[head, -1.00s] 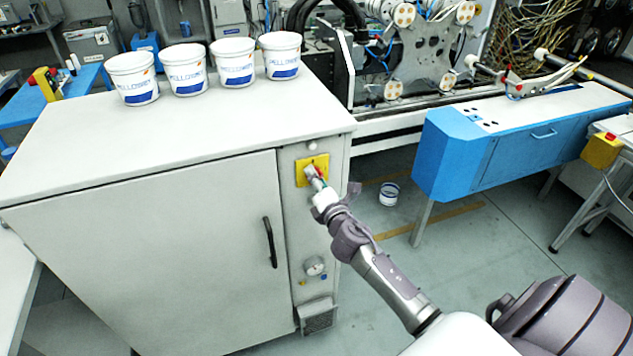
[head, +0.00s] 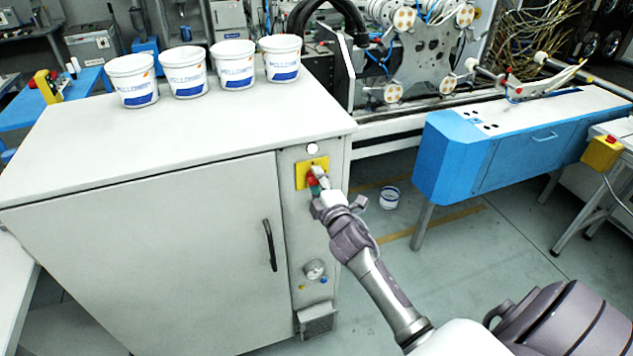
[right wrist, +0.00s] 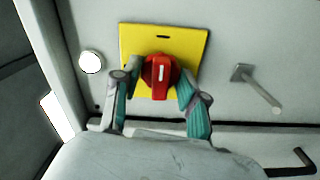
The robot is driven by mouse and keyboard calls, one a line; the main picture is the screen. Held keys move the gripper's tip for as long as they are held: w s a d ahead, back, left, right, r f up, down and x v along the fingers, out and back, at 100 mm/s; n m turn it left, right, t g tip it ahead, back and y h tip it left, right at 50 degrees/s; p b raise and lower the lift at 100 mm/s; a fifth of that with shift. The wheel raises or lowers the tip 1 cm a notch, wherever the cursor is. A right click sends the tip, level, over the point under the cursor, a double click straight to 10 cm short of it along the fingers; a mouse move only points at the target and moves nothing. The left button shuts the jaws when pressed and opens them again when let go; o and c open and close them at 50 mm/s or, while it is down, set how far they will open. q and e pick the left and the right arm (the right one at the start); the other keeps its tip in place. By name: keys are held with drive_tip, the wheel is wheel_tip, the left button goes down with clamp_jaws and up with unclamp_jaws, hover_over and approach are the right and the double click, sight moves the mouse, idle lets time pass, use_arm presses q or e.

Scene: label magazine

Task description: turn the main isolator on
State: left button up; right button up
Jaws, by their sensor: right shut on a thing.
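The main isolator is a red rotary knob on a yellow plate (head: 303,174), high on the narrow right-hand panel of the grey cabinet. In the right wrist view the red knob (right wrist: 161,88) has a white mark running up and down the picture, crosswise to the direction of the lamp. My right gripper (head: 318,178) is shut on the knob, with one finger on each side of it, as the right wrist view (right wrist: 158,92) shows. In the head view the gripper partly hides the knob. The round lamp (head: 312,149) above the plate looks bright white. My left gripper is out of view.
Several white tubs (head: 185,73) stand along the back of the cabinet top (head: 180,130). A door handle (head: 269,245) and a gauge (head: 315,269) are near the gripper's panel. A blue machine unit (head: 480,165) stands to the right. A small tub (head: 389,197) sits on the floor.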

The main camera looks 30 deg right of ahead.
drive_tip(key=shift+m, duration=0.3)
drive_tip(key=o, duration=1.1)
drive_tip(key=shift+o, duration=0.2)
drive_tip(key=v, duration=1.2)
